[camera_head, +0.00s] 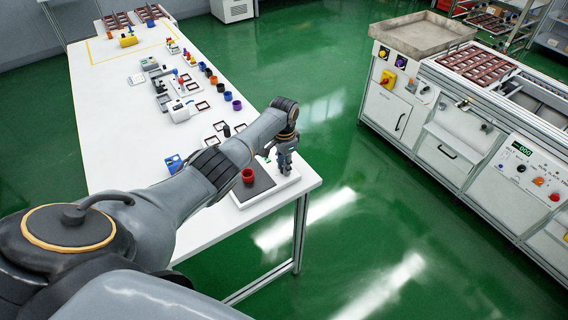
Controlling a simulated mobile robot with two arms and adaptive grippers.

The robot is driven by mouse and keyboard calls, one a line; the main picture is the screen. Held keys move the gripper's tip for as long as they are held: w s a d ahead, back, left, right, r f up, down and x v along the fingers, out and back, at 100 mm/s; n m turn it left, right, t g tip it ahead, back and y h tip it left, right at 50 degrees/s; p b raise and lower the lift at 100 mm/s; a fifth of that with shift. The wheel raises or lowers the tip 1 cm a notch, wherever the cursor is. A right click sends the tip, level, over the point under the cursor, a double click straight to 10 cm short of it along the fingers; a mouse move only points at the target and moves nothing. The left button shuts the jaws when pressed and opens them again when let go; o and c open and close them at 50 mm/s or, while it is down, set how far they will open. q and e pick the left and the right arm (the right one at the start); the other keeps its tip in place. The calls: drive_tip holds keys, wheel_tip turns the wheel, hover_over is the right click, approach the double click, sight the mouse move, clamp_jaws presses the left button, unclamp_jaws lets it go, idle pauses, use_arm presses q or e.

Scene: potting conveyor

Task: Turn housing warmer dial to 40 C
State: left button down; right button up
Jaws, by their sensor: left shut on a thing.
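The housing warmer (287,184) is a low white unit with a dark plate (263,184), at the near right corner of the white table. A red cup (248,175) stands upright on the dark plate. My left gripper (285,167) reaches down over the white right-hand part of the warmer, to the right of the cup. Its fingers are shut on what appears to be the dial. The fingers hide the dial, so its setting cannot be read. A small green spot shows just left of the fingers. My right gripper is not in view.
Several colored cups (228,96), black frames and small devices line the long white table (115,120). A blue block (173,162) sits near my left arm. A conveyor machine (455,130) with a metal tray (422,36) stands right, across open green floor.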

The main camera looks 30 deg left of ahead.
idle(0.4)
use_arm(q)
drive_tip(key=c, duration=1.2)
unclamp_jaws()
drive_tip(key=shift+o, duration=0.2)
drive_tip(key=shift+r, duration=0.1)
wheel_tip(320, 180, up, 12)
